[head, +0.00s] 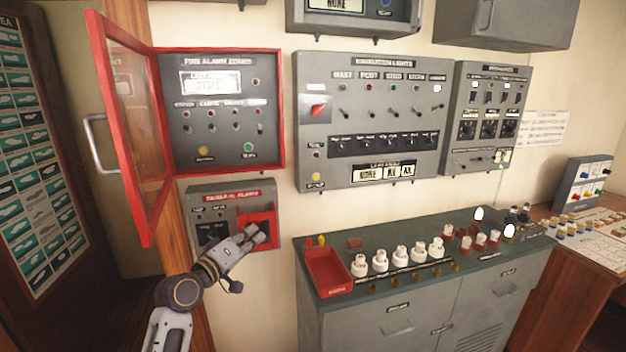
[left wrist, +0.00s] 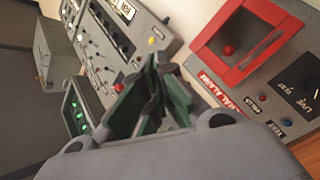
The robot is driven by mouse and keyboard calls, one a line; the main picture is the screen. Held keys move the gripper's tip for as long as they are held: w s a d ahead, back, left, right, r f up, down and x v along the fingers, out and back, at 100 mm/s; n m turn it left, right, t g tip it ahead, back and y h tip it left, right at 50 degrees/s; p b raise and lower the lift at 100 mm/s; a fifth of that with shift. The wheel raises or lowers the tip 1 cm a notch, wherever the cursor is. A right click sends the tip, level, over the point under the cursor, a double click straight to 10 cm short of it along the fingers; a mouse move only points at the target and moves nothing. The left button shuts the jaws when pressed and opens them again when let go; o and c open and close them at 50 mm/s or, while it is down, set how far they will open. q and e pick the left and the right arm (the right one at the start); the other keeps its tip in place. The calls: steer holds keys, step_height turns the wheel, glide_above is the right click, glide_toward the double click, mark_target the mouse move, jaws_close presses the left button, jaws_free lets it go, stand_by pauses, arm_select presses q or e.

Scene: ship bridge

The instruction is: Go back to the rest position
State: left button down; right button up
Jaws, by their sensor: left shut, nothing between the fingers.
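My left gripper (head: 254,236) is in front of the general alarm panel (head: 196,196) in the head view, near its red box (head: 265,215). The left wrist view shows its fingers (left wrist: 158,95) close together with nothing between them. In that view the red box (left wrist: 285,52) is at the upper right, apart from the fingers, with a red button (left wrist: 228,50) inside. My right gripper is in neither view.
The red-framed door (head: 125,125) of the fire alarm panel (head: 220,152) stands open to the left, above my left arm. A cabinet (head: 320,318) below carries a red tray (head: 328,285) and several white lamps (head: 380,261). The navigation lights panel (head: 320,70) hangs above it.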

arm_select(q)
steer(key=s+f+m+g+y, duration=0.3)
steer(key=s+f, duration=0.4)
steer(key=f, duration=0.6)
steer(key=s+a+f+m+g+y, duration=0.1)
steer(key=s+a+f+g+y, duration=0.15)
steer(key=s+f, duration=0.5)
steer(key=s+a+f+m+g+y, duration=0.15)
steer(key=s+f+g, duration=0.25)
steer(key=s, duration=0.7)
steer(key=s+a+f+m+g+y, duration=0.1)
steer(key=s+a+f+m+g, duration=0.15)
steer(key=s+f, duration=0.5)
steer(key=s+f+g, duration=0.1)
steer(key=s+f, duration=0.1)
steer(key=f, duration=1.4)
steer(key=s+f+g, duration=0.1)
steer(key=s+f, duration=0.1)
steer(key=f, duration=1.4)
steer(key=s+a+f, duration=0.2)
steer(key=s+f, duration=0.7)
steer(key=s, duration=0.2)
steer(key=s+a+f+g, duration=0.1)
steer(key=s+a+f, duration=0.1)
steer(key=s+f, duration=0.8)
steer(key=shift+s+f+n+y, duration=0.3)
steer(key=shift+s, duration=0.3)
